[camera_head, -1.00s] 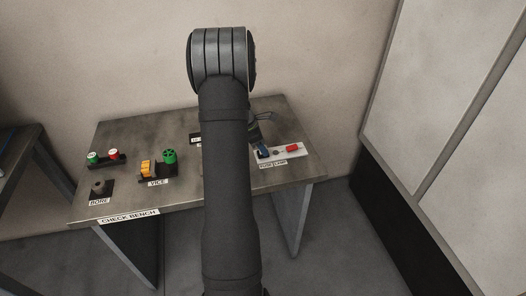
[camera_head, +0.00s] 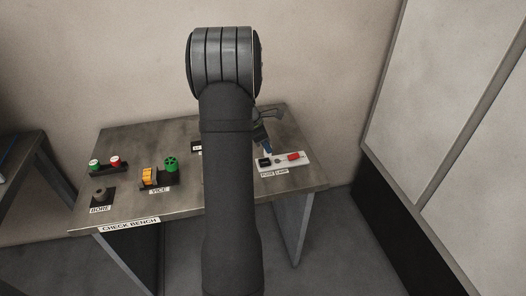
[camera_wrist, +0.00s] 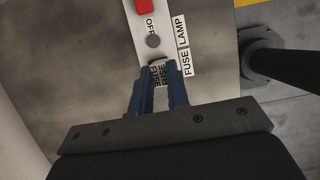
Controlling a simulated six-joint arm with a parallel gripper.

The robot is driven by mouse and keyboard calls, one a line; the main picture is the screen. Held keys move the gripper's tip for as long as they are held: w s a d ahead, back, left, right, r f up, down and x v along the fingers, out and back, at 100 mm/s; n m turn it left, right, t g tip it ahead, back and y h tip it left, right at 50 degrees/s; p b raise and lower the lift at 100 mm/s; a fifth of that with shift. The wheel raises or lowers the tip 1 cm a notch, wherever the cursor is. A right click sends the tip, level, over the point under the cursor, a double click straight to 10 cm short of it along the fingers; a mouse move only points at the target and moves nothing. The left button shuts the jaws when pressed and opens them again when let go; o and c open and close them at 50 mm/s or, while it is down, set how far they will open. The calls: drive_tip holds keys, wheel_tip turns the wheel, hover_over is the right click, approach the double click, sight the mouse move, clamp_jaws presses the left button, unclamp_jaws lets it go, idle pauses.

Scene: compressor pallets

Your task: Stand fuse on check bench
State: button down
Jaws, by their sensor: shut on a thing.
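The fuse (camera_wrist: 157,75) is a small block with FUSE lettering, seen between the two blue fingertips of my gripper (camera_wrist: 158,88) in the wrist view. The gripper is shut on it. In the head view my gripper (camera_head: 266,148) is over the right part of the check bench (camera_head: 225,196), just behind the black block at the left end of a white panel (camera_head: 282,167). The fuse cannot be made out separately there. I cannot tell whether its lower end touches the panel.
To the left stand a vice (camera_head: 158,178) with orange and green parts, a bore block (camera_head: 102,194) and a red-and-green button box (camera_head: 105,166). The bench's front right is clear.

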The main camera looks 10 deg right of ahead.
drive_tip(key=s+d+r, duration=0.6)
drive_tip(key=s+d, duration=0.1)
drive_tip(key=w+d, duration=0.1)
drive_tip(key=w, duration=1.1)
drive_tip(key=w+a+f, duration=0.2)
drive_tip(key=w, duration=0.1)
drive_tip(key=w+a+f, duration=0.2)
drive_tip(key=a+f, duration=0.1)
drive_tip(key=w+a+f, duration=0.2)
drive_tip(key=w, duration=0.1)
drive_tip(key=shift+w+a+f, duration=0.25)
drive_tip(key=shift+w, duration=0.1)
drive_tip(key=shift+w+a+f, duration=0.15)
drive_tip(key=shift+f, duration=1.95)
drive_tip(key=shift+f, duration=0.1)
drive_tip(key=c, duration=1.8)
unclamp_jaws()
drive_tip(key=o, duration=0.4)
